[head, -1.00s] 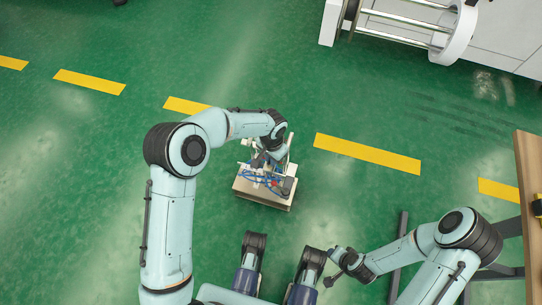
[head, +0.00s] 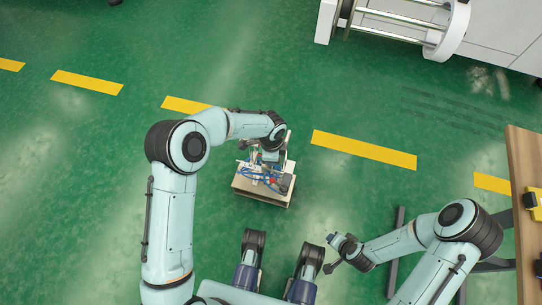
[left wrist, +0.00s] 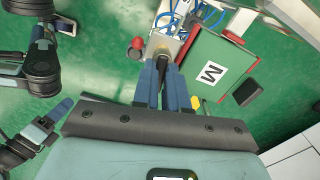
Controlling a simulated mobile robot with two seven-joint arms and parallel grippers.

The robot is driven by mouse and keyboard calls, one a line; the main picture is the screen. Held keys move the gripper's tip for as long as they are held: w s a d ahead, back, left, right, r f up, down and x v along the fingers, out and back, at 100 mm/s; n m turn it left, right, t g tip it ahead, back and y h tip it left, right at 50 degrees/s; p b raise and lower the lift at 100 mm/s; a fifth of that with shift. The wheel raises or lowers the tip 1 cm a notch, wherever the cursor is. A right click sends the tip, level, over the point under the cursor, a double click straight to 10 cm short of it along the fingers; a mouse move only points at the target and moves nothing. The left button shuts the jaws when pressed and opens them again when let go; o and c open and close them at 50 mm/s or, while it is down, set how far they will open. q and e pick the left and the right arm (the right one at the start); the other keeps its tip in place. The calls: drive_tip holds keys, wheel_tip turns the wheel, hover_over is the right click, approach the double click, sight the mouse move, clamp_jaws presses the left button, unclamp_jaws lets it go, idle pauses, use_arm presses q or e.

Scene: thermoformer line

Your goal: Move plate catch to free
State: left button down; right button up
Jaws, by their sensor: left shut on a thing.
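A small box-shaped unit (head: 262,194) with blue tubing stands on the floor in front of me. My left gripper (head: 268,157) is over its far side. In the left wrist view the left gripper (left wrist: 164,62) is shut on a short dark piece (left wrist: 161,54), which looks like the plate catch; the fingers hide much of it, so I cannot tell its position. A green plate (left wrist: 232,82) marked "M" lies just right of the fingers. A red knob (left wrist: 137,43) is to their left. My right gripper (head: 333,253) is off to the right, with fingers apart and empty.
A white machine with rollers (head: 405,25) stands at the upper right. A wooden table (head: 527,165) is at the right edge. Green floor with yellow dashes (head: 365,148) is clear around the unit.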

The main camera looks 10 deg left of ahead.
use_arm(q)
drive_tip(key=shift+s+m, duration=0.1)
drive_tip(key=shift+m, duration=1)
use_arm(e)
drive_tip(key=shift+s+a+r, duration=0.1)
drive_tip(key=shift+s+a, duration=0.05)
drive_tip(key=shift+s, duration=0.1)
use_arm(q)
drive_tip(key=c, duration=1.2)
unclamp_jaws()
drive_tip(key=shift+o, duration=0.2)
wheel_tip(320, 180, up, 14)
drive_tip(key=p, duration=0.3)
drive_tip(key=shift+f, duration=0.25)
use_arm(e)
drive_tip(key=s+a+r+g+y, duration=0.1)
drive_tip(key=s+a+r, duration=0.1)
drive_tip(key=s, duration=0.3)
drive_tip(key=shift+a+r+g, duration=0.3)
drive_tip(key=shift+r, duration=0.45)
